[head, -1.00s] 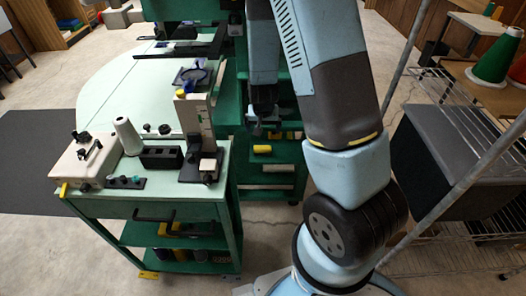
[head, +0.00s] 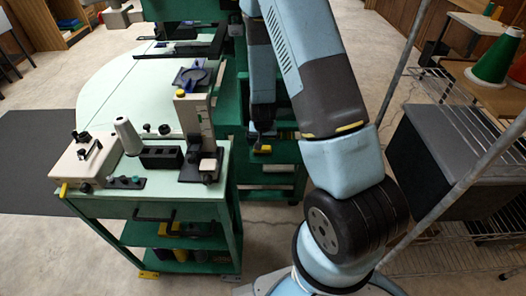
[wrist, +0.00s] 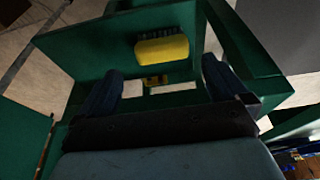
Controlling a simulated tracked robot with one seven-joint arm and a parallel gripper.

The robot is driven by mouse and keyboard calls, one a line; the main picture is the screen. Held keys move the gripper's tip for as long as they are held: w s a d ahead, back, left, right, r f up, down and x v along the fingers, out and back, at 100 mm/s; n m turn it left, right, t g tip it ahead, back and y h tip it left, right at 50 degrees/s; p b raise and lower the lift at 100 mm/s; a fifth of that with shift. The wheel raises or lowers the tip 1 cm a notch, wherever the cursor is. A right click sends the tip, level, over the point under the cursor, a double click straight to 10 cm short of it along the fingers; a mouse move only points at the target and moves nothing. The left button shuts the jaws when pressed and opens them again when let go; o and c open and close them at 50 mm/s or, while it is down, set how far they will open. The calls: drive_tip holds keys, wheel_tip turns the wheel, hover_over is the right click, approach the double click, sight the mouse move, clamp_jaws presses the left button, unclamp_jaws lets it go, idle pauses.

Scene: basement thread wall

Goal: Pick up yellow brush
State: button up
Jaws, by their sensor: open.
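The yellow brush (wrist: 162,50) lies on a green shelf (wrist: 105,50) in the wrist view, with its dark bristles toward the top of the picture. In the head view, the yellow brush (head: 262,149) shows small and partly hidden on the green cabinet behind the cart. My gripper (wrist: 161,85) is open and empty, with its dark fingers spread wide. In the wrist view the brush sits between and beyond the fingertips, apart from both. In the head view my gripper (head: 262,137) hangs at the cabinet, close to the brush; its fingertips are hard to make out.
A pale green cart (head: 150,200) with a white cone, a black block and a white box stands at left. A wire rack (head: 450,240) with a dark box (head: 440,160) is at right. Another small yellow piece (wrist: 155,80) shows below the brush in the wrist view.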

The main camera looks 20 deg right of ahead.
sight(262, 151)
drive_tip(key=shift+x, duration=2.6)
drive_tip(key=shift+a, duration=0.15)
drive_tip(key=c, duration=1.1)
drive_tip(key=shift+o, duration=0.2)
drive_tip(key=shift+r, duration=0.1)
